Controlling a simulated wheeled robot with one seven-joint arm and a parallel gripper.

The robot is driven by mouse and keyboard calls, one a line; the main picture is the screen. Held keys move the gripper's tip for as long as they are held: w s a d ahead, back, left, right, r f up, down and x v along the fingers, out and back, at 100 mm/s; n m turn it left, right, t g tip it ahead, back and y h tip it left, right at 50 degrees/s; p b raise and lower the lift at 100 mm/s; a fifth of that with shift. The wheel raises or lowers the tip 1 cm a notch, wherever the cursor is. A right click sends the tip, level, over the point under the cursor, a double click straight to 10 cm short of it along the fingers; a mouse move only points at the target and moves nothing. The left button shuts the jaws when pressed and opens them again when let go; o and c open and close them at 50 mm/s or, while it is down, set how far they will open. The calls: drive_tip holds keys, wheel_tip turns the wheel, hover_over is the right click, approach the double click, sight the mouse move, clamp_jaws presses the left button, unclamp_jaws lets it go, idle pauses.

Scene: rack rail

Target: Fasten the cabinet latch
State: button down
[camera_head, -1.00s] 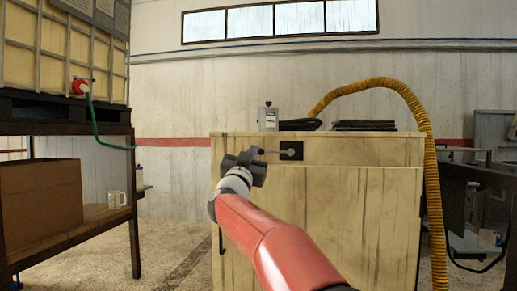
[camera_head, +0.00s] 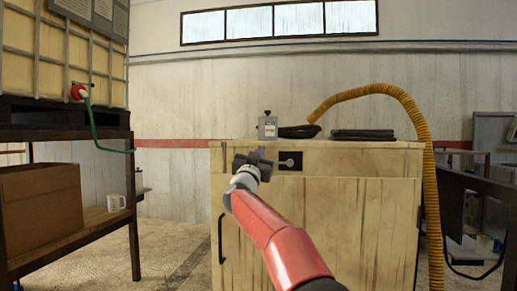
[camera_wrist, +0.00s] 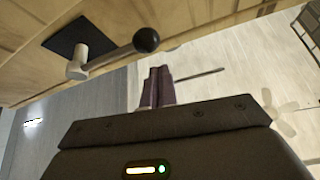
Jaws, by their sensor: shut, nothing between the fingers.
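The cabinet latch is a black plate (camera_head: 290,160) with a grey lever (camera_head: 286,163), high on the front of the pale wooden cabinet (camera_head: 330,205). In the head view the lever lies roughly level and points left toward my gripper (camera_head: 260,156), which partly covers its end. In the wrist view the lever (camera_wrist: 108,57) runs from its pivot to a black ball knob (camera_wrist: 147,40). My gripper (camera_wrist: 158,70) is shut and empty. Its fingertips show just below the knob in that picture, and I cannot tell whether they touch it.
A dark rack (camera_head: 132,200) with a cardboard box (camera_head: 40,205) stands at left. Open floor (camera_head: 170,240) lies between rack and cabinet.

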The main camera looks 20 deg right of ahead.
drive_tip(key=shift+w+f, duration=0.2)
drive_tip(key=shift+f, duration=0.7)
